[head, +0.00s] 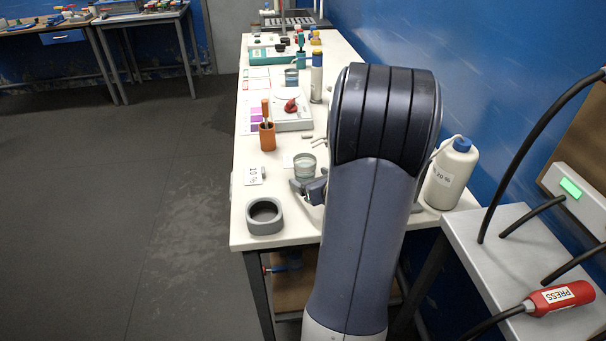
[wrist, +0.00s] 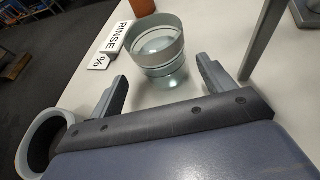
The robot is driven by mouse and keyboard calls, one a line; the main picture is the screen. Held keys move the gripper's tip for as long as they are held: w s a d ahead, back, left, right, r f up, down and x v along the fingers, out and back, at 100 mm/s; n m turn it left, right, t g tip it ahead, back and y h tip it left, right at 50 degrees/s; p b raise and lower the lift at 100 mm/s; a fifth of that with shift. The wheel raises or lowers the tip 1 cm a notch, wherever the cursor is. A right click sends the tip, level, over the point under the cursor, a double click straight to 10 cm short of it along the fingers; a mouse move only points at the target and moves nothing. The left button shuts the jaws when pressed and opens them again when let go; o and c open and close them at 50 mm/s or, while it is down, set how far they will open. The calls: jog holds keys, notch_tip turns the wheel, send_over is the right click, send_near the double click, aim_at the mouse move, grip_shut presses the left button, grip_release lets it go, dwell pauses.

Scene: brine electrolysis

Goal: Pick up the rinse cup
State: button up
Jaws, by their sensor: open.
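The rinse cup is a clear, grey-tinted round cup (head: 305,163) on the white bench, just beyond my gripper. In the wrist view the cup (wrist: 158,48) stands upright beside a card reading RINSE (wrist: 116,38). My gripper (wrist: 165,84) is open, with its two fingers spread and nothing held. The cup stands ahead of the gap between the fingers, its lower part nearest to them. In the head view my gripper (head: 310,187) is mostly hidden behind my arm.
A grey ring-shaped holder (head: 264,217) stands at the near left bench corner. An orange pot (head: 267,137) stands behind the cup. A white bottle with a blue cap (head: 452,174) is at the right. A white scale (head: 292,112) and a similar cup (head: 291,77) stand farther back.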

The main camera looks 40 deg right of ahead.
aim_at(310, 175)
jog(key=x, duration=0.5)
jog(key=shift+d, duration=0.2)
jog(key=shift+r, duration=0.1)
jog(key=c, duration=1.2)
jog(key=shift+c, duration=0.3)
jog(key=shift+r+p, duration=0.1)
jog(key=shift+p, duration=0.2)
